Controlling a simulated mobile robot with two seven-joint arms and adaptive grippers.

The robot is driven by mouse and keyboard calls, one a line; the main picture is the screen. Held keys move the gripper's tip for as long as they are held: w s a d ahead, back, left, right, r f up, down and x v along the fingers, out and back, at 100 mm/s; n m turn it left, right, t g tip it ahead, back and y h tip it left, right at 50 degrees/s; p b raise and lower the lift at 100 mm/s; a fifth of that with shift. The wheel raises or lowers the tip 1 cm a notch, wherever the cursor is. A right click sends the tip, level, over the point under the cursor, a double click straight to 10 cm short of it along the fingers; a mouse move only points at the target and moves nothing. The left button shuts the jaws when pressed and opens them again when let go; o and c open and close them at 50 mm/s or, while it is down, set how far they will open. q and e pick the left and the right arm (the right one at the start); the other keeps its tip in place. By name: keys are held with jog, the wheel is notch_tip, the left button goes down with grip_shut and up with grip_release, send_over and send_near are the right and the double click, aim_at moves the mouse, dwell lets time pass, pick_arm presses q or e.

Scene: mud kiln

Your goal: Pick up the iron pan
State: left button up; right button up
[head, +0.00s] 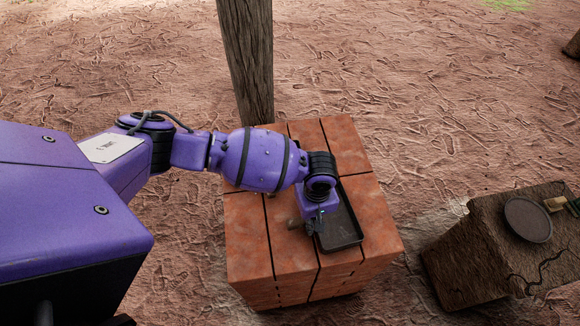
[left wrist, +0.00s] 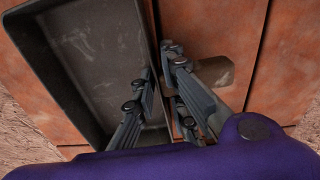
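The iron pan is a dark, rectangular, shallow tray (head: 345,222) lying flat on top of the brick block. In the left wrist view the pan (left wrist: 95,45) fills the upper left, with its long side wall near the middle. My left gripper (head: 314,226) points down at the pan's near left side. In the left wrist view its fingers (left wrist: 160,72) straddle that side wall, one inside the pan and one outside. They stand apart; I cannot tell whether either touches the wall. My right gripper is not in view.
The brick block (head: 258,240) has free top around the pan. A small brownish piece (left wrist: 214,72) lies beside the outer finger. A wooden post (head: 248,60) stands behind the block. A stone block (head: 465,260) with a round dark plate (head: 528,219) is at right.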

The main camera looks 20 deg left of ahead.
pick_arm(q)
jog(key=shift+w, duration=0.25)
grip_shut()
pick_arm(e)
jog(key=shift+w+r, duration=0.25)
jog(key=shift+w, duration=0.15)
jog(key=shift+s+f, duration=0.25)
pick_arm(q)
jog(key=shift+d+r, duration=0.1)
jog(key=shift+r, duration=0.4)
notch_tip(320, 180, up, 3)
jog(key=shift+f+p, duration=0.2)
jog(key=shift+p, duration=0.2)
jog(key=s+r+p, duration=0.1)
jog(key=s+r, duration=0.3)
jog(key=s, duration=0.3)
jog(key=s+a+r+p, duration=0.1)
jog(key=s+r, duration=0.4)
jog(key=s, duration=0.2)
jog(key=shift+a+p, duration=0.15)
jog(key=shift+p, duration=0.15)
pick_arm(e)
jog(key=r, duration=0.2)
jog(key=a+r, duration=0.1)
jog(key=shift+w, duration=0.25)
